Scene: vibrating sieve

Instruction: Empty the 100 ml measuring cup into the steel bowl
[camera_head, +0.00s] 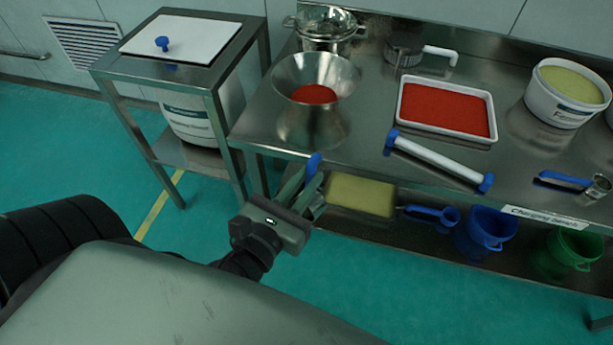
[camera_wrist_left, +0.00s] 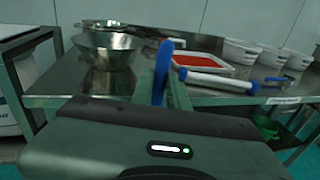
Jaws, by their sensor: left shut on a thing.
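The steel bowl (camera_head: 343,75) stands at the left front of the bench with red powder in its bottom; it also shows in the left wrist view (camera_wrist_left: 107,55). My left gripper (camera_head: 311,186) is in front of the bench edge, below and near the bowl. It is shut on a blue handle (camera_head: 314,164), which stands up between the fingers in the left wrist view (camera_wrist_left: 162,73). I cannot see a cup on this handle. I cannot read which is the 100 ml one. My right gripper is out of view.
A white tray (camera_head: 398,108) of red powder and a white roller with blue ends (camera_head: 438,160) lie right of the bowl. A white tub (camera_head: 536,99) stands farther right. A shelf below holds blue and green jugs.

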